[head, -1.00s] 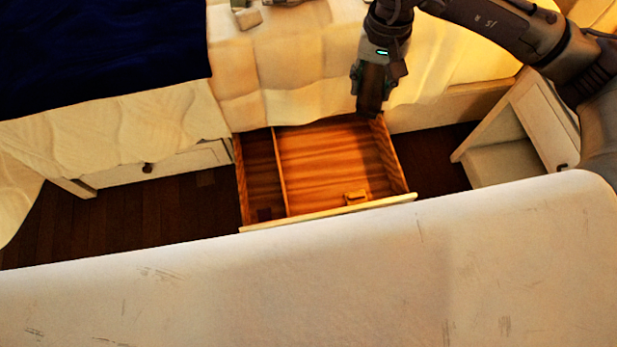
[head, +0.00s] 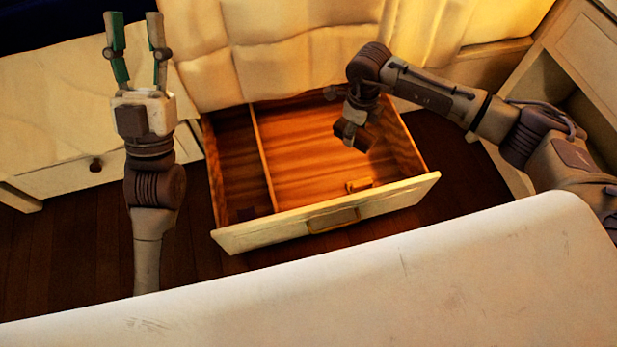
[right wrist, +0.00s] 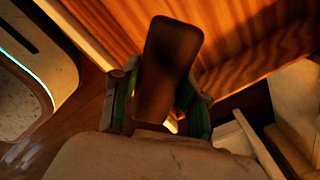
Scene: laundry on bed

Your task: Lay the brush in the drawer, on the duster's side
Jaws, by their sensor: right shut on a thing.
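The open wooden drawer (head: 275,228) has a divider (head: 263,150) between a narrow left compartment and a wide right one. My right gripper (head: 352,132) is above the wide compartment, shut on a dark brown, block-like brush (right wrist: 168,65), which shows between green fingers in the right wrist view. A small yellowish block (head: 359,185) lies in the wide compartment near the front. A dark low thing (head: 243,213) lies at the front of the narrow compartment. I cannot tell which of the two is the duster. My left gripper (head: 136,45) is open and empty, left of the drawer.
A bed with a pale hanging cover (head: 280,50) stands behind the drawer. A shut drawer (head: 75,178) is to the left. A white cabinet (head: 580,60) stands at the right. Much of the wide compartment's floor is clear.

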